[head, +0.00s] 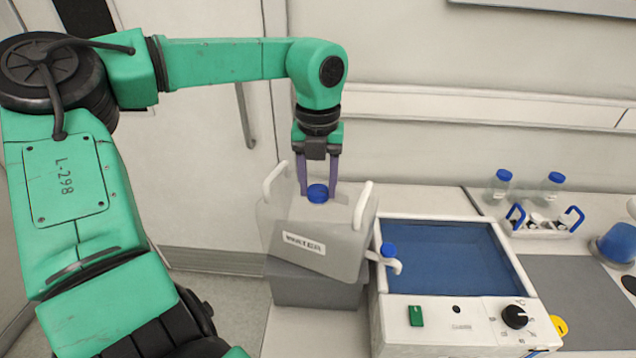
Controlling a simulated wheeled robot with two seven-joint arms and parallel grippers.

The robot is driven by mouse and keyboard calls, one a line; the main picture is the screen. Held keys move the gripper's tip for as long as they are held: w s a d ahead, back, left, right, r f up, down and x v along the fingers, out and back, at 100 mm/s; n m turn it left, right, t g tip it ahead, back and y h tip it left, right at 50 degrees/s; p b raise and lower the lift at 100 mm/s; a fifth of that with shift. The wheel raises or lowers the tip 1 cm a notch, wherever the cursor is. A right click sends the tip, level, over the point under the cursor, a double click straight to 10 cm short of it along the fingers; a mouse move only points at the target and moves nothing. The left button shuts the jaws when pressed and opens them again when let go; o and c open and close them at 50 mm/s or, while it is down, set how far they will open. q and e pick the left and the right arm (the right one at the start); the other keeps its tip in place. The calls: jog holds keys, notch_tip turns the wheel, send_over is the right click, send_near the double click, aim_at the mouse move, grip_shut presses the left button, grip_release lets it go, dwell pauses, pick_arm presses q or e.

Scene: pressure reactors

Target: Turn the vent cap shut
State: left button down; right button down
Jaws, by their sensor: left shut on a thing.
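A translucent grey water container (345,235) with a "WATER" label and two white handles stands on a grey block. The blue vent cap (318,194) is on its top. My left gripper (318,188) points straight down from above. Its two purple fingers are shut on the cap, one on each side. Whether the cap sits tight on its neck cannot be told. My right gripper is not in view.
A white bath (404,318) with blue water, a green switch and a black knob (514,316) stands close on the right. Behind it are two blue-capped bottles (501,183) and a small tray (553,234) with blue handles. The grey block (315,290) is under the container.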

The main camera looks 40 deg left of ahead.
aim_at(318, 190)
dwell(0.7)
pick_arm(q)
jog(key=shift+c, duration=1.4)
grip_release()
jog(key=shift+r, duration=0.1)
notch_tip(318, 190, up, 14)
jog(key=b, duration=0.1)
jog(key=shift+r, duration=0.25)
